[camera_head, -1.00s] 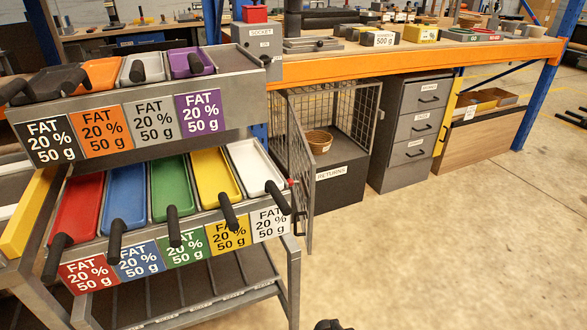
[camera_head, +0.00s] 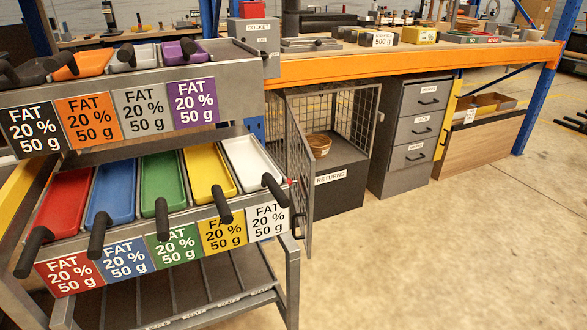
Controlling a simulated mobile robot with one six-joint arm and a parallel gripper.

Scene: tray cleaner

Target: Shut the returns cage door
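The returns cage (camera_head: 360,110) stands under the orange-edged bench, with wire mesh sides above a dark base labelled RETURNS (camera_head: 338,190). Its mesh door (camera_head: 299,165) is open and swung out towards me at the cage's left side. A dark handle (camera_head: 299,224) shows near the door's free edge. The tray rack partly hides the door's lower left. A round wicker basket (camera_head: 319,145) sits inside the cage. My gripper is not in view.
A rack of coloured trays with black handles (camera_head: 165,190) fills the left foreground, close to the door. A grey drawer unit (camera_head: 415,128) stands right of the cage. The orange bench edge (camera_head: 420,65) runs above. Open floor (camera_head: 430,260) lies in front.

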